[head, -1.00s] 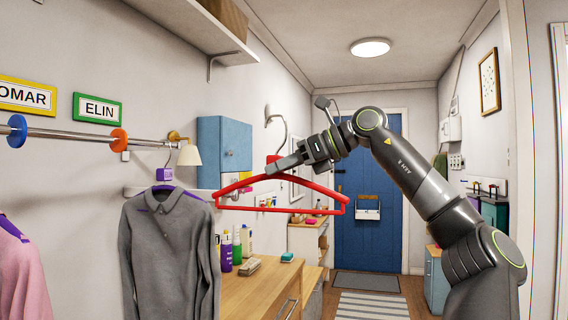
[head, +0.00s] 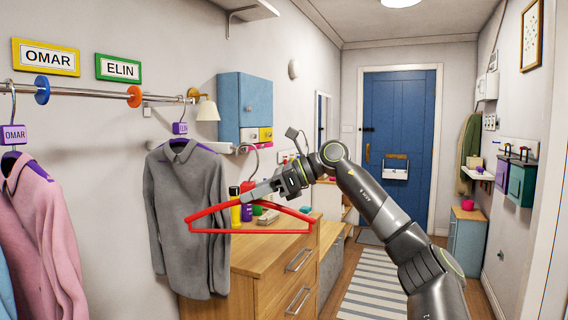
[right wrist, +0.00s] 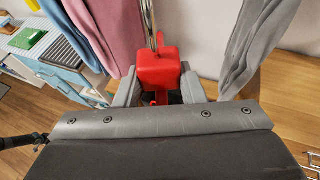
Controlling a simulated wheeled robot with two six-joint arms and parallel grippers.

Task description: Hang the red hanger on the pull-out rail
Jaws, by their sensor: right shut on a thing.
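The red hanger (head: 250,230) is empty and held in front of the wooden drawer unit, with its metal hook pointing up. My right gripper (head: 251,195) is shut on the neck of the hanger; in the right wrist view the red neck block (right wrist: 160,68) sits between the fingers. The pull-out rail (head: 85,92) runs along the left wall, above and to the left of the hanger. It carries a blue disc (head: 41,90) and an orange disc (head: 134,96). The hook is apart from the rail. My left gripper is not in view.
A grey shirt (head: 188,220) hangs near the rail's wall end under a purple tag, and a pink shirt (head: 40,220) hangs at the left. Bottles and the wooden drawer unit (head: 262,262) stand behind the hanger. A wall lamp (head: 206,108) is beside the rail's end.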

